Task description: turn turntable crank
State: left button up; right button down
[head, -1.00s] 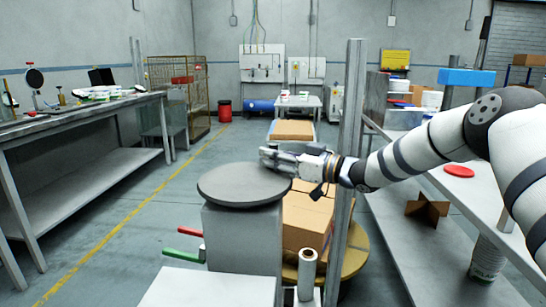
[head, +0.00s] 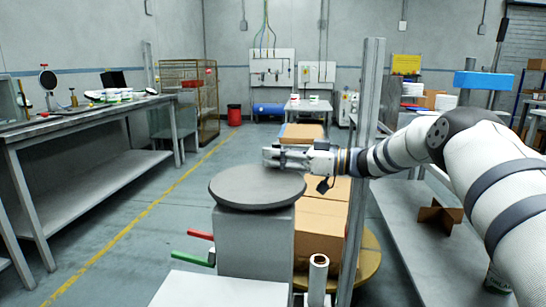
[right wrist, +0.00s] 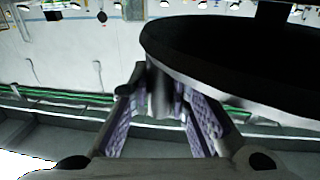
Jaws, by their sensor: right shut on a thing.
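The turntable is a dark grey round disc (head: 257,190) on a grey box-shaped pedestal (head: 254,245). In the right wrist view the disc (right wrist: 235,50) is a large black shape at upper right. My right gripper (head: 272,157) is at the disc's far edge, its arm coming in from the right. In the right wrist view its two fingers (right wrist: 163,112) close around a short grey upright post, which I take as the crank knob (right wrist: 160,92), beside the disc's rim. In the head view the fingers hide this knob. My left gripper is not in view.
A red handle (head: 200,234) and a green handle (head: 189,257) stick out left of the pedestal. Cardboard boxes (head: 319,225) and a grey post (head: 367,130) stand close on the right. A white surface (head: 220,290) lies in front. The floor left is clear.

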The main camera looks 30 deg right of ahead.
jog(key=shift+r, duration=0.2)
jog(key=c, duration=1.5)
grip_release()
jog(key=shift+f, duration=0.1)
notch_tip(320, 180, up, 10)
jog(key=shift+r, duration=0.1)
